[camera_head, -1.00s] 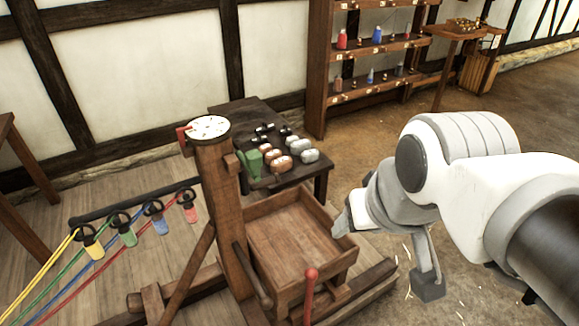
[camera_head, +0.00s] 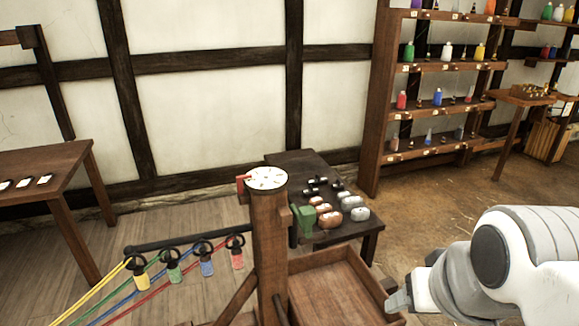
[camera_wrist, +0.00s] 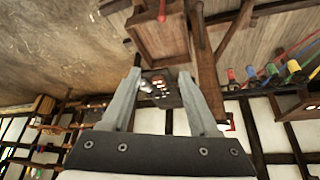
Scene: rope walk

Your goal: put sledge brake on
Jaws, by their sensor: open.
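The sledge (camera_head: 300,272) has an upright wooden post with a white dial (camera_head: 266,178) and an open wooden tray (camera_head: 345,290). The lever with a red knob, which looks like the brake, is below the head view's edge. In the wrist view its red knob (camera_wrist: 162,12) shows at the top, in front of the tray (camera_wrist: 160,45). My gripper (camera_head: 398,300) is at the right of the tray in the head view. In the wrist view its two fingers (camera_wrist: 160,72) are spread with nothing between them, apart from the lever.
A dark table (camera_head: 345,232) with green, copper and silver pieces stands behind the post. A bar with coloured bobbins (camera_head: 206,266) and taut strands reaches left. A shelf of bottles (camera_head: 440,100) is at the back right. Another table (camera_head: 40,165) stands at the left.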

